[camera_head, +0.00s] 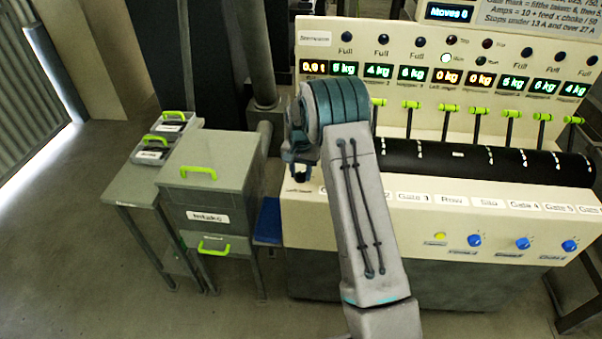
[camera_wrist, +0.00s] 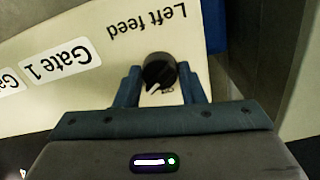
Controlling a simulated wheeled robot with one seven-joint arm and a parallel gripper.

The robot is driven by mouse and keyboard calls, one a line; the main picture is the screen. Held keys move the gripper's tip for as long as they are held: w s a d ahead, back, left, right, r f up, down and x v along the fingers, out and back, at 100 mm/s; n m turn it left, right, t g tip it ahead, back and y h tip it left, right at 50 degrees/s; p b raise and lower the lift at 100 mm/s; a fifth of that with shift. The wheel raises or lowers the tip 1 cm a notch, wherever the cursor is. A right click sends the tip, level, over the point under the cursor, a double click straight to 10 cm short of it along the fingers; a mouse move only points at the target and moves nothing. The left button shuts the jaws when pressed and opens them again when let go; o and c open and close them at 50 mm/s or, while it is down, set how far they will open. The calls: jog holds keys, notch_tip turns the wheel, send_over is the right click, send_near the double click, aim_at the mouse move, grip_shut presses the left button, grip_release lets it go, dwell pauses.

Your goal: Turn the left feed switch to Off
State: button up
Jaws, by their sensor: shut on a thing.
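The left feed switch is a small black knob (camera_wrist: 158,68) on the cream panel, seen in the wrist view beside the upside-down label "Left feed" (camera_wrist: 147,20). A white pointer mark on the knob points to the lower left of that view. A small marking below the knob is partly hidden and hard to read. My gripper (camera_wrist: 159,74) is shut on the knob, one blue-grey finger on each side. In the head view my gripper (camera_head: 300,172) is at the left end of the panel front, and my wrist hides the knob there.
A "Gate 1" label (camera_wrist: 60,60) lies beside the switch in the wrist view. In the head view, blue knobs (camera_head: 522,243) and a yellow button (camera_head: 440,237) sit lower right on the panel. A grey cabinet (camera_head: 205,160) with green handles stands to the left.

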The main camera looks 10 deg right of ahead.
aim_at(301, 172)
jog(key=n+b, duration=0.2)
jog(key=n, duration=0.1)
jog(key=shift+f+b, duration=0.15)
jog(key=shift+b, duration=0.2)
jog(key=n+b, duration=0.1)
jog(key=n, duration=0.1)
jog(key=shift+n, duration=0.4)
jog(key=n+b, duration=0.2)
jog(key=n, duration=0.3)
jog(key=shift+r, duration=0.2)
jog(key=shift+n, duration=0.3)
jog(key=o, duration=1)
notch_tip(301, 172, up, 14)
jog(key=shift+f+b, duration=0.1)
jog(key=shift+b, duration=0.8)
